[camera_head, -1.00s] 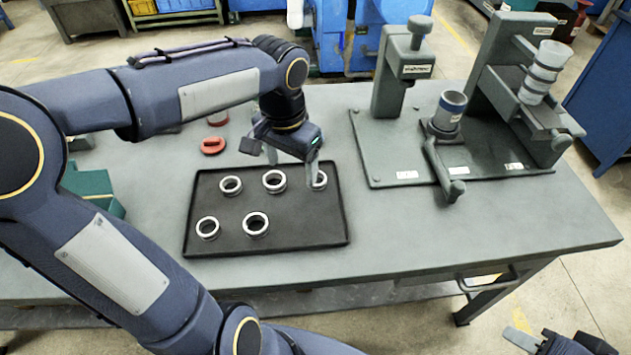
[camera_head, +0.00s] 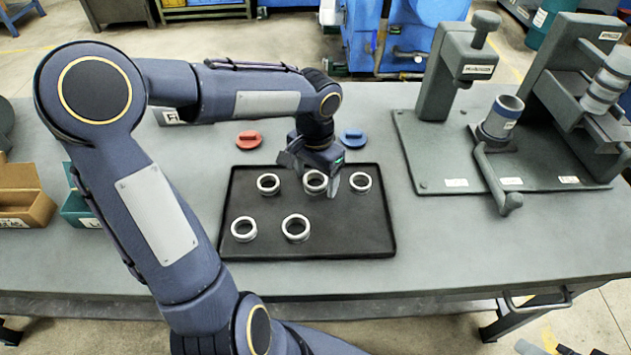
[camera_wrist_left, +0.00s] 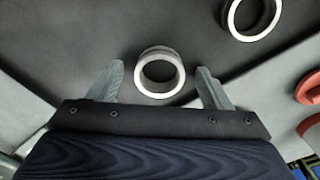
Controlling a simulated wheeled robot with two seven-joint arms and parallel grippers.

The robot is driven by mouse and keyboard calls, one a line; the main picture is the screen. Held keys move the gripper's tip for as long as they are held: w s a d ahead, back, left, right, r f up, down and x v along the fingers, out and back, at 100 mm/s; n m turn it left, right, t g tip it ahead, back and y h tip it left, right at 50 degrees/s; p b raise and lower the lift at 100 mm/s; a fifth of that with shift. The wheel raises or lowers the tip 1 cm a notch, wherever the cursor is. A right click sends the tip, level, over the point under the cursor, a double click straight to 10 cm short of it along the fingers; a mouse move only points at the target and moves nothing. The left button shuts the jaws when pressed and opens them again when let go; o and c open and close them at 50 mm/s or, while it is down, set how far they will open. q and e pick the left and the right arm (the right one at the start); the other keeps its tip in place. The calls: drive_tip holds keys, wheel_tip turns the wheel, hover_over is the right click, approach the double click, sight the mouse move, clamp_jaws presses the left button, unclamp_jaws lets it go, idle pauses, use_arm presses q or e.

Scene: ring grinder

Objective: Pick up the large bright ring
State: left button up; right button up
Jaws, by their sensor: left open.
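Several pale metal rings lie on a black tray (camera_head: 345,243). The back middle ring (camera_head: 314,192) and the front middle ring (camera_head: 296,239) look larger than the others. My left gripper (camera_head: 313,176) is open over the back middle ring, with a finger on either side. In the left wrist view, this bright ring (camera_wrist_left: 160,94) sits between the open fingertips, apart from both. Part of another ring (camera_wrist_left: 233,25) shows at the top right there. My right gripper (camera_head: 530,348) only just shows at the bottom right corner, and its jaws cannot be read.
A red knob-like part (camera_head: 248,139) and a blue one (camera_head: 352,138) lie behind the tray. A grey fixture plate (camera_head: 440,184) with posts and a lever stands to the right. Brown (camera_head: 25,208) and green bins are at the left. The table in front of the tray is clear.

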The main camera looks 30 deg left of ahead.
use_arm(q)
drive_tip(key=c, duration=1.1)
drive_tip(key=shift+r, duration=0.1)
